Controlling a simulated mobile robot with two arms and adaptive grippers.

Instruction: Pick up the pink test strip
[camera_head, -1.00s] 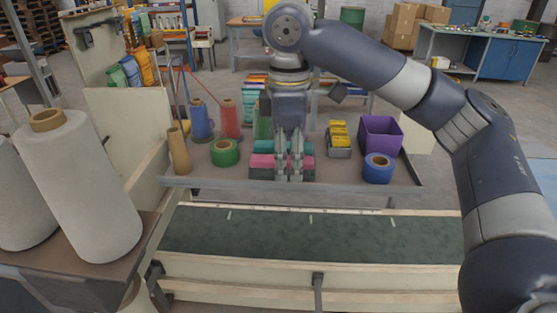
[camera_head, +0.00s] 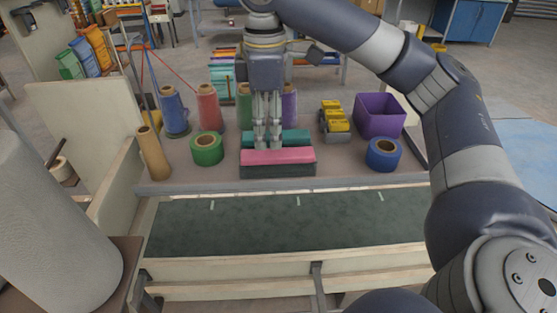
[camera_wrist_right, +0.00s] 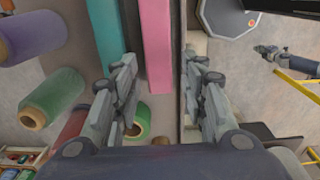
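The pink test strip (camera_head: 278,156) lies along the front of a dark block on the bench, with a teal strip (camera_head: 295,137) behind it. My right gripper (camera_head: 268,148) points down at the strips, left of the pink strip's middle, its tips near the pink strip's back edge. In the right wrist view, my right gripper (camera_wrist_right: 161,75) is open, and the pink strip (camera_wrist_right: 157,45) shows between its fingers. I cannot tell whether they touch it. My left gripper (camera_wrist_right: 268,52) shows small in the wrist view; its finger state is unclear.
A green roll (camera_head: 207,149) stands left of the strips. Yellow-topped blocks (camera_head: 336,122), a purple bin (camera_head: 380,116) and a blue roll (camera_head: 383,154) stand right. Thread cones (camera_head: 174,110) stand behind. A dark green belt (camera_head: 290,222) in front is clear.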

